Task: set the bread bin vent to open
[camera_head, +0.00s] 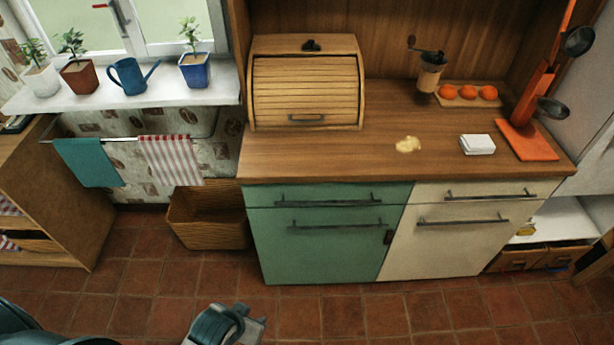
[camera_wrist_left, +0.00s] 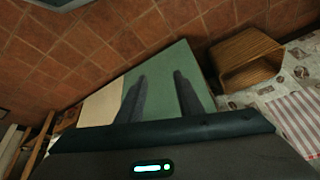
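The wooden bread bin (camera_head: 305,85) stands at the back left of the counter in the head view. Its slatted roll front is down, with a dark handle (camera_head: 306,118) low on it. A small dark knob-like piece (camera_head: 311,45), which may be the vent, sits on its top; its setting is too small to tell. My left gripper (camera_head: 228,326) is low over the floor, in front of the cabinet and far from the bin. In the left wrist view its two dark fingers (camera_wrist_left: 160,77) are apart with nothing between them. My right gripper is not in view.
The wooden counter (camera_head: 330,155) holds a coffee grinder (camera_head: 431,72), a board of oranges (camera_head: 468,93), a white stack (camera_head: 477,144) and an orange stand (camera_head: 526,140). The green cabinet (camera_head: 325,245) is below. A wicker basket (camera_head: 208,220) stands left of it. Open tiled floor lies in front.

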